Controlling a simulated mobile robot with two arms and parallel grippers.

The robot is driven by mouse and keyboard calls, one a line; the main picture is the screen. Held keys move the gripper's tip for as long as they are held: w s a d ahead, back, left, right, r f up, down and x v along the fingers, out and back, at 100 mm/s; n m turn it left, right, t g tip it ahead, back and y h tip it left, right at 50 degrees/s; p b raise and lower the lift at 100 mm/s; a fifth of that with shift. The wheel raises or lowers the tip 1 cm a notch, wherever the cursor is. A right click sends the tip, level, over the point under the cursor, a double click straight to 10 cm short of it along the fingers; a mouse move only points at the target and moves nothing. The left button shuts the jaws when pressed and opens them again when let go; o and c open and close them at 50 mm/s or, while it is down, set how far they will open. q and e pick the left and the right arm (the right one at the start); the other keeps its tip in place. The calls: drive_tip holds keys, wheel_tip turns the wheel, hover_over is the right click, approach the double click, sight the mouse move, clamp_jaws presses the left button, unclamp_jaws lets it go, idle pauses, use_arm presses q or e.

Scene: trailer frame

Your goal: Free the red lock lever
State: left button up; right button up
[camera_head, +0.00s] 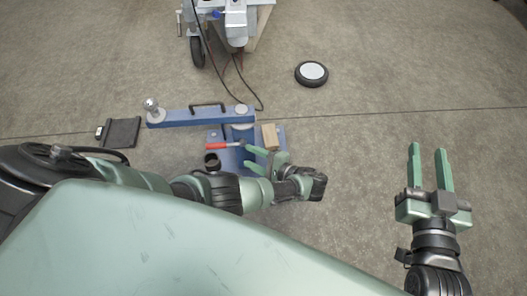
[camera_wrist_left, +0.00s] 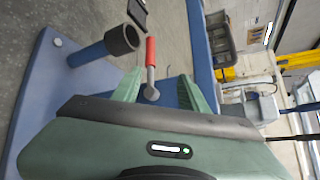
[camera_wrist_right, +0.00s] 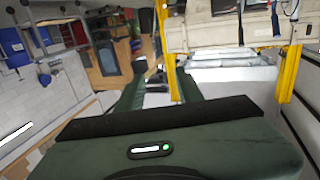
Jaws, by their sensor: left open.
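The red lock lever (camera_head: 222,146) lies over the blue base plate (camera_head: 281,146), its red grip pointing left in the head view. In the left wrist view the red lever (camera_wrist_left: 151,53) stands between and just beyond my finger tips, with its metal shank toward me. My left gripper (camera_head: 245,158) is open, with its fingers pointing left toward the lever's shank end. Its fingers also show in the left wrist view (camera_wrist_left: 160,88), apart from each other. Contact with the lever cannot be told. My right gripper (camera_head: 428,149) is open and empty, off to the right.
A blue bar (camera_head: 185,117) with a tow ball and black handle lies behind the lever. A black cup-like tube (camera_head: 212,160) and a wooden block (camera_head: 270,136) flank the lever. A trailer (camera_head: 235,18), a wheel (camera_head: 311,73) and a black pad (camera_head: 121,132) are around. Floor at right is clear.

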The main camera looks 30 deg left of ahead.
use_arm(q)
drive_tip(key=shift+d+r, duration=0.1)
drive_tip(key=shift+d, duration=0.2)
use_arm(e)
drive_tip(key=shift+s+d+f+g, duration=0.25)
drive_tip(key=shift+d+f+g, duration=0.25)
drive_tip(key=shift+d+f, duration=0.25)
